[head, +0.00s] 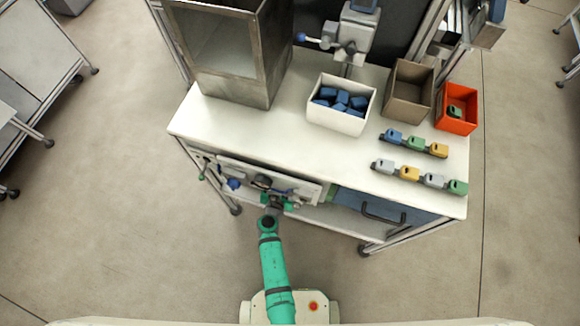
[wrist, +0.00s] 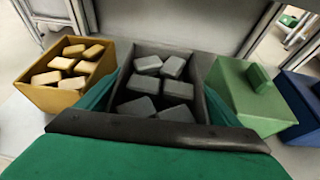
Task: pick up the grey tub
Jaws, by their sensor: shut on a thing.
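The grey tub (wrist: 162,49) is in the middle of the wrist view, open at the top, with several grey blocks (wrist: 160,88) in it. My gripper (wrist: 160,103) is around it, with a green finger along its left side and another along its right. It is shut on the tub. The tub's near wall and base are hidden by my gripper's dark edge and green body. In the head view my gripper (head: 275,202) is at the shelf below the tabletop. I cannot make out the tub clearly there.
A yellow tub (wrist: 67,94) with blocks stands close on the left. The white tabletop (head: 255,133) overhangs the shelf. A blue handled case (head: 378,208) sits right of my gripper.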

